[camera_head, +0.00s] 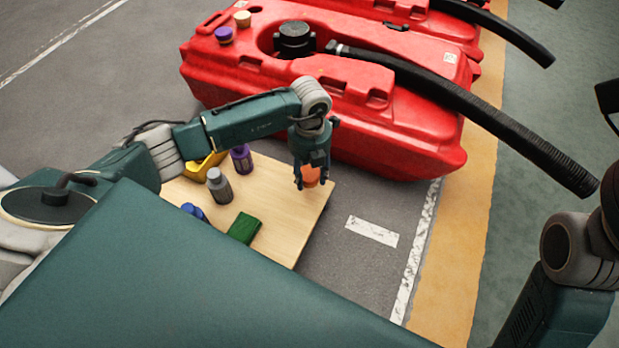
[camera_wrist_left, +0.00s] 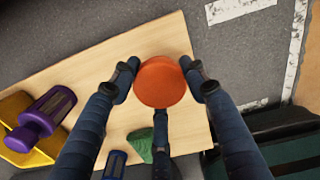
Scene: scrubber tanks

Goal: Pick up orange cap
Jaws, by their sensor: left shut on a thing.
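The orange cap (camera_wrist_left: 162,82) sits between the fingers of my left gripper (camera_wrist_left: 160,75) in the left wrist view, with fingers touching or very close on both sides. In the head view the orange cap (camera_head: 310,175) shows partly behind the fingers of my left gripper (camera_head: 311,182), over the right part of the wooden board (camera_head: 312,215). My left gripper is shut on the cap. I cannot tell whether the cap still touches the board. My right arm shows at the right edge of the head view, but its gripper is out of view.
On the board stand a purple bottle (camera_head: 241,159), a grey bottle (camera_head: 219,186), a yellow item (camera_head: 203,166), a green block (camera_head: 244,228) and a blue item (camera_head: 194,211). A red tank (camera_head: 370,120) with a black hose (camera_head: 480,115) lies just behind. Purple (camera_head: 224,35) and tan (camera_head: 242,19) caps sit on it.

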